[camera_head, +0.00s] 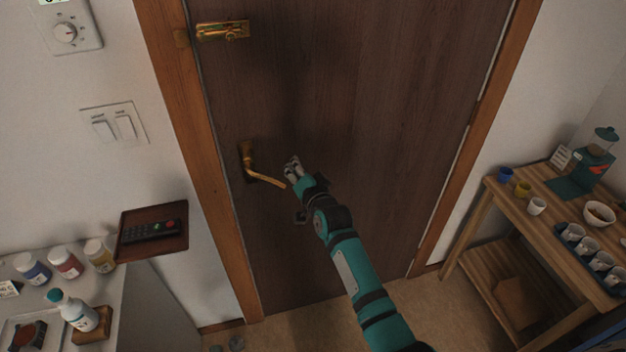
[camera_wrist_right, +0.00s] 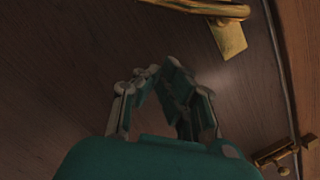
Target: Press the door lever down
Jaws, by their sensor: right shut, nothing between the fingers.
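The brass door lever (camera_head: 266,179) sits on the left side of the dark brown door (camera_head: 350,90). It slants down a little to the right in the head view. My right gripper (camera_head: 292,163) is shut and empty, just right of and slightly above the lever's free end in the head view. In the right wrist view the lever (camera_wrist_right: 205,8) shows at the top, with its backplate (camera_wrist_right: 229,38) below it, and the gripper's fingers (camera_wrist_right: 160,75) appear apart from it. Whether the fingers touch the lever is not clear in the head view. My left gripper is not in view.
A brass bolt (camera_head: 222,31) is higher on the door. Light switches (camera_head: 115,125) are on the left wall. A small shelf holds a remote (camera_head: 151,231). A counter with several jars (camera_head: 66,262) is at lower left. A wooden table (camera_head: 520,215) with cups stands at right.

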